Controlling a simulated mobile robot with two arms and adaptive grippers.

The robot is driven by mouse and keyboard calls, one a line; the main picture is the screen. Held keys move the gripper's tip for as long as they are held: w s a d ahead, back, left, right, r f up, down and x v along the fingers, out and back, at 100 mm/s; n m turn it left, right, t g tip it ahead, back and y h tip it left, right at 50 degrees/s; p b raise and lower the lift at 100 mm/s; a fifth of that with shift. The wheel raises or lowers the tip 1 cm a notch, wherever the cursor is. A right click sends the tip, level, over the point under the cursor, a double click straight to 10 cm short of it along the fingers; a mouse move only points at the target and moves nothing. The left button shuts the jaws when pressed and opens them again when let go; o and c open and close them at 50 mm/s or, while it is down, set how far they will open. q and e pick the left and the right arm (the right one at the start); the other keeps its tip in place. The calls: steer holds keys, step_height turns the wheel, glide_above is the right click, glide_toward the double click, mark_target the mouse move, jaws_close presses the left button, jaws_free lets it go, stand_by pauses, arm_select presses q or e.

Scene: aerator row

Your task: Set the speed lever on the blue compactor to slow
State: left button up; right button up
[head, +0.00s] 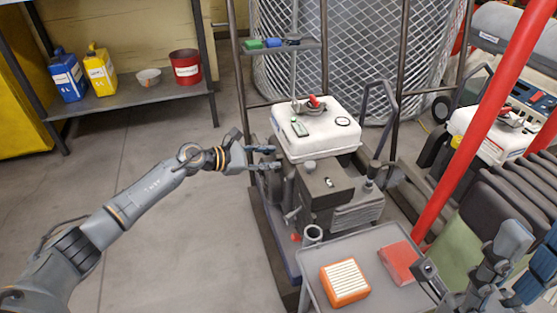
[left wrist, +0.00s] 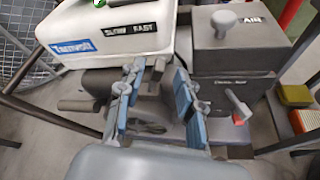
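The compactor in the middle of the head view has a white tank (head: 318,139) over a dark grey engine (head: 335,195); a dark bluish edge shows low on its left. In the left wrist view, a SLOW / FAST label (left wrist: 131,30) is on the white tank's side. The speed lever below it cannot be made out clearly, partly behind my fingers. A grey lever (left wrist: 238,104) sits under another label on the engine box. My left gripper (head: 273,157) is open at the engine's left side, its blue-padded fingers (left wrist: 158,72) apart. My right gripper (head: 500,268) is at lower right, its opening unclear.
A grey tray (head: 337,255) with an orange filter (head: 344,283) and a red box (head: 399,263) stands in front of the engine. A red post (head: 478,135) rises at the right. A second white-tanked machine (head: 492,131) stands behind it. The floor at left is clear.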

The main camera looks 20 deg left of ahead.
mark_target(276, 157)
arm_select(q)
steer(key=shift+b+x, duration=0.35)
steer(key=shift+x, duration=1.45)
jaws_close()
